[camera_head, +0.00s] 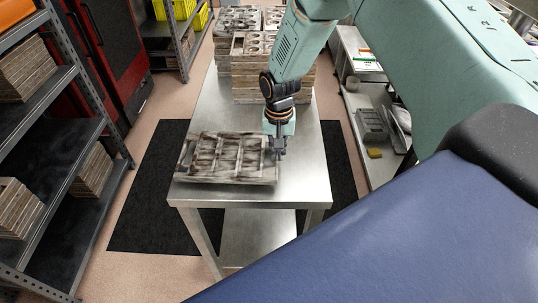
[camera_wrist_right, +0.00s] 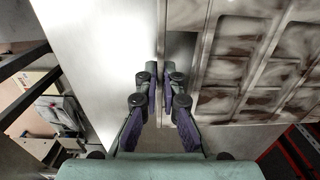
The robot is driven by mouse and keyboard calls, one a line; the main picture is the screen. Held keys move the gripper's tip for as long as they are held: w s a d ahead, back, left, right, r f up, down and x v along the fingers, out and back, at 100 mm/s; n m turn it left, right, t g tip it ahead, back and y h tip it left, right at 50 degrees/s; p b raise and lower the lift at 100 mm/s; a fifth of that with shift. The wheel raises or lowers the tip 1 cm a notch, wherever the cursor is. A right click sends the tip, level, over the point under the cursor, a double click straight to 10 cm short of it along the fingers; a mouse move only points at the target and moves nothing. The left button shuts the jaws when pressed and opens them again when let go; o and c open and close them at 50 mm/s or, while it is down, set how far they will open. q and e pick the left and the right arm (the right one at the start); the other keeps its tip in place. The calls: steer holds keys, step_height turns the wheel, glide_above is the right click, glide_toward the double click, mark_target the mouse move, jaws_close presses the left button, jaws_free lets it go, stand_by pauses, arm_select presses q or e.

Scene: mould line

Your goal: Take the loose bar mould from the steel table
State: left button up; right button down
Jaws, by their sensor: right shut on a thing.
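The loose bar mould (camera_head: 228,158), a flat brown-and-grey tray with rectangular cavities, is at the near end of the steel table (camera_head: 310,176). In the right wrist view the mould (camera_wrist_right: 240,75) fills the right side, with the bare tabletop (camera_wrist_right: 95,45) at left. My right gripper (camera_head: 278,152) is at the mould's right edge. In the wrist view its fingers (camera_wrist_right: 162,78) are closed on the rim, one on either side. I cannot tell whether the mould rests flat on the table or is slightly raised. My left gripper is not in view.
Stacks of similar moulds (camera_head: 245,72) stand at the table's far end. A dark shelf rack (camera_head: 95,130) with more stacks is at left. A low steel shelf (camera_head: 365,90) is at right. Black mat (camera_head: 150,190) lies beneath the table.

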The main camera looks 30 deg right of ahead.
step_height(320, 180, up, 6)
steer(key=shift+r, duration=0.2)
steer(key=shift+w+r, duration=0.1)
steer(key=shift+r, duration=0.6)
step_height(320, 180, up, 4)
steer(key=p, duration=0.4)
